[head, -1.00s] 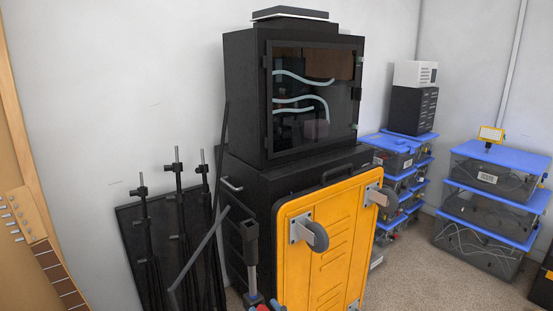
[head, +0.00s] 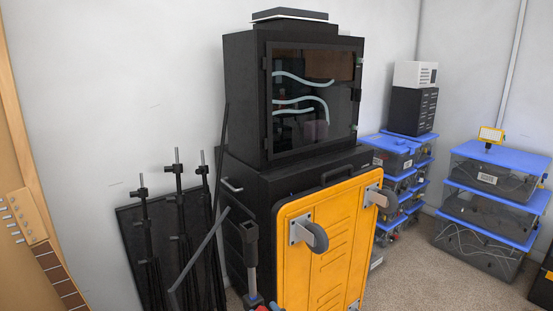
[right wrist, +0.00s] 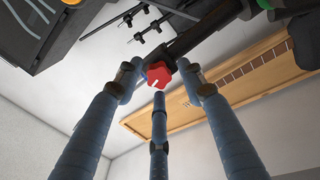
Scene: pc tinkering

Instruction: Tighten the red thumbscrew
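The red thumbscrew (right wrist: 158,74) shows in the right wrist view, with a small white mark on it, on a dark bar that runs up to the right. My right gripper (right wrist: 160,78) has three blue-grey fingers spread around it. One fingertip is left of the thumbscrew, one right, and one below. Gaps show beside it, and I cannot tell whether any finger touches it. No gripper is clearly seen in the head view; my left gripper is out of view.
In the head view, black stands (head: 180,230) lean by the wall. A black cabinet (head: 245,100) with a glass door stands behind an upright yellow cart (head: 335,250) with casters. Blue-lidded boxes (head: 495,210) are stacked at right. Carpet (head: 430,270) is clear between them.

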